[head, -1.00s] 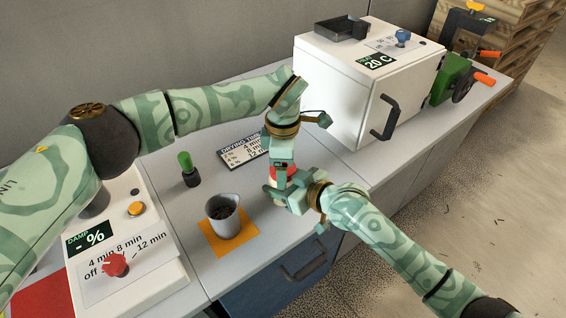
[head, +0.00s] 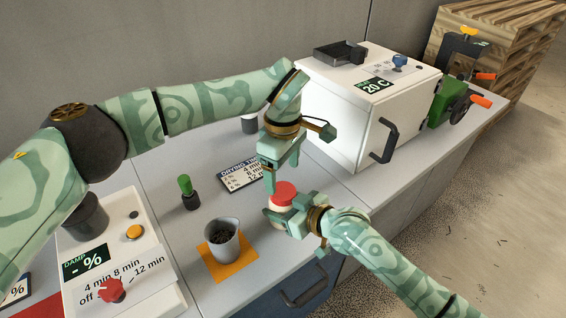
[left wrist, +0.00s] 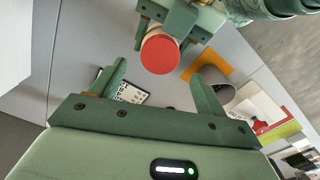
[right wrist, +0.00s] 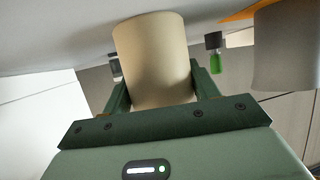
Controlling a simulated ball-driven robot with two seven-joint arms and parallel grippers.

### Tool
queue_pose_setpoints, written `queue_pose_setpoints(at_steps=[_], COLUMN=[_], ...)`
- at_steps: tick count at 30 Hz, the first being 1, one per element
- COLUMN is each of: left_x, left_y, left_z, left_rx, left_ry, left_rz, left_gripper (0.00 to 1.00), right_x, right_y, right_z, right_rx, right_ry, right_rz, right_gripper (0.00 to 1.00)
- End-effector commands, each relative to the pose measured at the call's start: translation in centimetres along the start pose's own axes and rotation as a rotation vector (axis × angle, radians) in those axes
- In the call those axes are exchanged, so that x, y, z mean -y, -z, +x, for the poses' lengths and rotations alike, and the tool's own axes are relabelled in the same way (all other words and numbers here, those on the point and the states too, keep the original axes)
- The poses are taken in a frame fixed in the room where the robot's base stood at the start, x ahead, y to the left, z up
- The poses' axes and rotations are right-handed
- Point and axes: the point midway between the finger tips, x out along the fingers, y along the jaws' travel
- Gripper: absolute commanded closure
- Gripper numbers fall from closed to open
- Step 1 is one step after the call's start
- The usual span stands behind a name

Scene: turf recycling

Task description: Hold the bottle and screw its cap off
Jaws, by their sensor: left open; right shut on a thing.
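The bottle has a cream body (right wrist: 153,62) and a red cap (head: 285,194), which is on top of it. My right gripper (head: 280,212) is shut on the bottle body, with a finger on each side in the right wrist view (right wrist: 160,88). The bottle looks upright. My left gripper (head: 270,180) is open and empty, just above and left of the cap, pointing down. In the left wrist view the cap (left wrist: 160,54) shows beyond the open fingers (left wrist: 163,92), apart from them.
A grey jug with dark contents (head: 222,240) stands on an orange mat (head: 228,270). A green-topped tool (head: 187,190) and a drying-time card (head: 240,174) are nearby. A white oven (head: 345,115) stands behind right; a damp meter (head: 110,250) is at front left.

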Motion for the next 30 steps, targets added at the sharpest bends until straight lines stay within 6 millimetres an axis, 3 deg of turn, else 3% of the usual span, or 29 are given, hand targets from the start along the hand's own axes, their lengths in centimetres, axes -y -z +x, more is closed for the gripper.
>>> queue_pose_setpoints(at_steps=[9, 20, 21, 26, 30], left_x=[0.0, 0.0, 0.0, 0.0, 0.0], left_y=[0.0, 0.0, 0.0, 0.0, 0.0], left_z=[5.0, 5.9, 5.9, 5.9, 5.9], left_rx=[0.001, 0.0, 0.0, 0.0, -0.001], left_ry=[0.001, 0.0, 0.0, -0.001, -0.001], left_rz=[-0.003, -0.004, -0.004, -0.004, -0.036], left_gripper=[0.25, 0.25, 0.28, 0.7, 0.7], right_x=[0.0, 0.0, 0.0, 0.0, 0.0], right_y=[0.0, 0.0, 0.0, 0.0, 0.0], right_z=[0.0, 0.0, 0.0, 0.0, 0.0], right_rx=[-0.001, -0.001, -0.001, -0.001, -0.001], right_ry=[0.0, 0.0, 0.0, 0.0, 0.0], right_rz=[0.0, 0.0, 0.0, 0.0, 0.0], right_gripper=[1.0, 1.0, 1.0, 1.0, 1.0])
